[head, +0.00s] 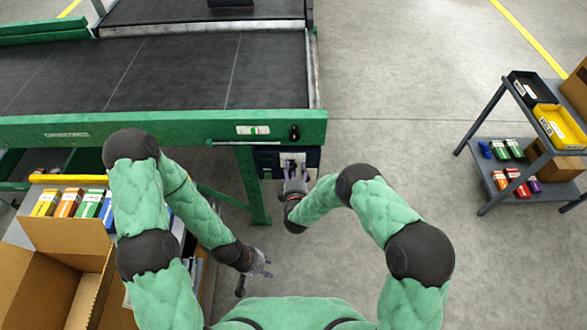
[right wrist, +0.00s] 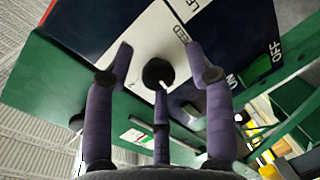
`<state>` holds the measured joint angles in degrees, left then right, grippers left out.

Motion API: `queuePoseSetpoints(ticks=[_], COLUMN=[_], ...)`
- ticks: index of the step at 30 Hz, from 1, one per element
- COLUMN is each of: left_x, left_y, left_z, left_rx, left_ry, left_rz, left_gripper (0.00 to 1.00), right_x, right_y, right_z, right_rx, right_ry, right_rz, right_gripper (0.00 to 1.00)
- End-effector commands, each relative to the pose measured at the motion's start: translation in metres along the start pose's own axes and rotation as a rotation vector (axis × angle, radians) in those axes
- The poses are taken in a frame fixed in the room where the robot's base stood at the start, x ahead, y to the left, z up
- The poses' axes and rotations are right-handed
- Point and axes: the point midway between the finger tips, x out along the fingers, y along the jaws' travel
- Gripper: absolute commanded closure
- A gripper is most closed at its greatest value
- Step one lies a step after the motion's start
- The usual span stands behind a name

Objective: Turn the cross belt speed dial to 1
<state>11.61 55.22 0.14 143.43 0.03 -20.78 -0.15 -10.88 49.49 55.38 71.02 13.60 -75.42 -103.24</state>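In the right wrist view a round black dial (right wrist: 158,73) with a white pointer mark sits on a white panel area (right wrist: 165,40). The numbers around it cannot be read. My right gripper (right wrist: 162,85) is open, with its purple fingers spread around the dial; I cannot tell whether any finger touches it. In the head view this gripper (head: 294,170) is at the front of the dark control box (head: 268,160) under the green beam, hiding the dial. My left gripper (head: 264,264) hangs lower, apart from the box, its fingers looking spread and empty.
The green machine beam (head: 190,128) runs above the box, with a black knob (head: 294,132) on it. A green leg (head: 252,187) stands left of the box. A cardboard box (head: 60,262) is at lower left and a grey cart (head: 483,160) at right. The floor between is clear.

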Motion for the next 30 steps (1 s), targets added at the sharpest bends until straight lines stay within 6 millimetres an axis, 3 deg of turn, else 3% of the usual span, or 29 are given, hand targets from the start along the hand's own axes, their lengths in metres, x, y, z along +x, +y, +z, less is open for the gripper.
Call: queuePoseSetpoints(ticks=[11,24,30], left_x=[0.000,0.000,0.000], left_y=[0.000,0.000,0.000], left_z=[0.000,0.000,0.000], left_rx=[0.000,0.000,0.000], left_ry=[0.000,0.000,0.000], left_rz=[0.000,0.000,0.000], left_gripper=[0.60,0.60,0.60], right_x=[-0.004,-0.083,-0.109], right_y=[0.005,0.004,0.003], right_z=[-0.003,-0.002,-0.001], right_rx=[0.001,0.000,0.000], right_ry=[0.006,0.006,0.004], right_rz=[0.009,0.008,0.007], right_gripper=[0.44,0.44,0.44])
